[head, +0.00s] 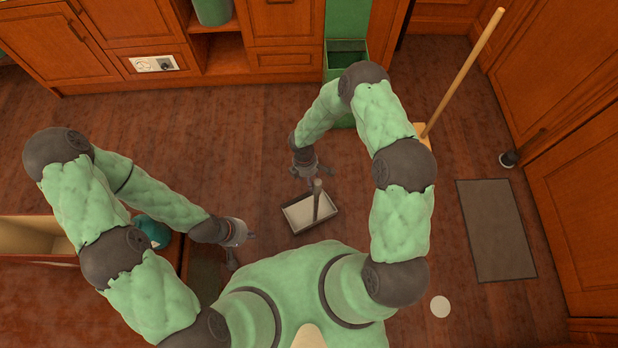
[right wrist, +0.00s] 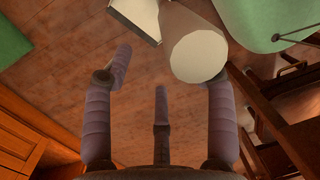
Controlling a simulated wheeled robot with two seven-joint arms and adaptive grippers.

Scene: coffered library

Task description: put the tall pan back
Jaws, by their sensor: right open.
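The tall pan (head: 298,222) is a pale, dark-rimmed dustpan with an upright grey handle, on the wooden floor near my base. In the right wrist view its handle (right wrist: 198,57) points at the camera, its round end large at the top, with the pale pan (right wrist: 138,14) behind it. My right gripper (head: 312,174) is open and empty, just beyond the handle in the head view. In the right wrist view its spread fingers (right wrist: 166,78) have the handle end beyond them, not between them. My left gripper (head: 244,248) is open and empty, left of the pan.
A long-handled broom (head: 463,72) stands at the right. A green bin (head: 345,50) is by the cabinets at the back. A dark mat (head: 496,230) and a white disc (head: 440,307) lie on the right floor. An open box (head: 35,222) and a teal object (head: 153,231) are at left.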

